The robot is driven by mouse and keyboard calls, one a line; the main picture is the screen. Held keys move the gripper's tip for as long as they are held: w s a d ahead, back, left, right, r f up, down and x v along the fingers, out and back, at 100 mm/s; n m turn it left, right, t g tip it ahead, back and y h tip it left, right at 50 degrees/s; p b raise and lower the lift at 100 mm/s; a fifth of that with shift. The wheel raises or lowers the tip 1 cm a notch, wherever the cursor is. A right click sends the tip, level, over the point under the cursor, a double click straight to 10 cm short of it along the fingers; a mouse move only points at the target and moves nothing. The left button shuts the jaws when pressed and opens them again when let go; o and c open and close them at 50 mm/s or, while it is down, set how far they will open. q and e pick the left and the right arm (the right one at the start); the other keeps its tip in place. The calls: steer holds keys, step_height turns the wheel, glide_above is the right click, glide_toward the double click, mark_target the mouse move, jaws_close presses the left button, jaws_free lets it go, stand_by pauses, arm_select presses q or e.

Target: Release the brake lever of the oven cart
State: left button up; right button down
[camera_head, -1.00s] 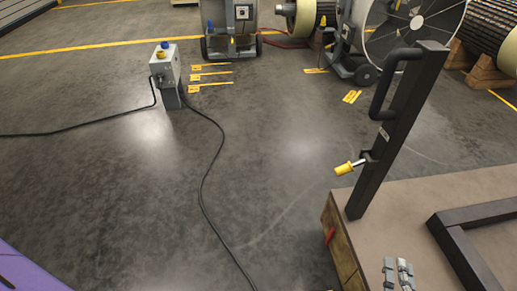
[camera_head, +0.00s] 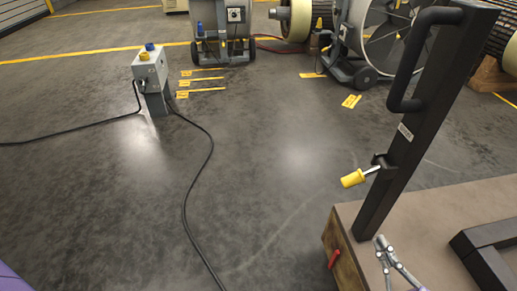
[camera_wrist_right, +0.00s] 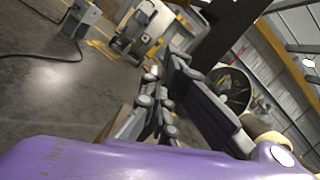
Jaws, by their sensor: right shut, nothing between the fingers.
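The oven cart shows at the right of the head view as a brown deck (camera_head: 440,205) with a dark upright post (camera_head: 408,150) and a black handle. A lever with a yellow grip (camera_head: 353,179) sticks out left from a bracket on the post. A small red piece (camera_head: 334,259) shows on the deck's left side; I cannot tell which one is the brake lever. My right gripper (camera_head: 381,242) is shut and empty, in front of the post's foot and below the yellow grip, apart from it. It also shows in the wrist view (camera_wrist_right: 163,70). My left gripper is out of view.
A grey control box (camera_head: 150,67) on a short post stands at the upper left, with black cables on the floor. Wheeled grey machines (camera_head: 224,30) and a large fan wheel (camera_head: 385,40) stand at the back.

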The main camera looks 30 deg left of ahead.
mark_target(364, 175)
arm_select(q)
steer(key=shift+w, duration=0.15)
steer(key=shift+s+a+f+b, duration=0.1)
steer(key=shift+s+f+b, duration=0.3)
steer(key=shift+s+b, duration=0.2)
arm_select(e)
steer(key=w+a+r, duration=0.5)
steer(key=w+a, duration=0.1)
steer(key=a, duration=0.2)
steer(key=shift+r, duration=0.35)
steer(key=shift+a, duration=0.1)
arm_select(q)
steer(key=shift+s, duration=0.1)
arm_select(e)
steer(key=shift+a, duration=0.1)
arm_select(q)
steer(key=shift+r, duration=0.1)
arm_select(e)
steer(key=shift+s+a+r+m, duration=0.1)
steer(key=shift+r+m, duration=0.05)
steer(key=shift+m, duration=0.35)
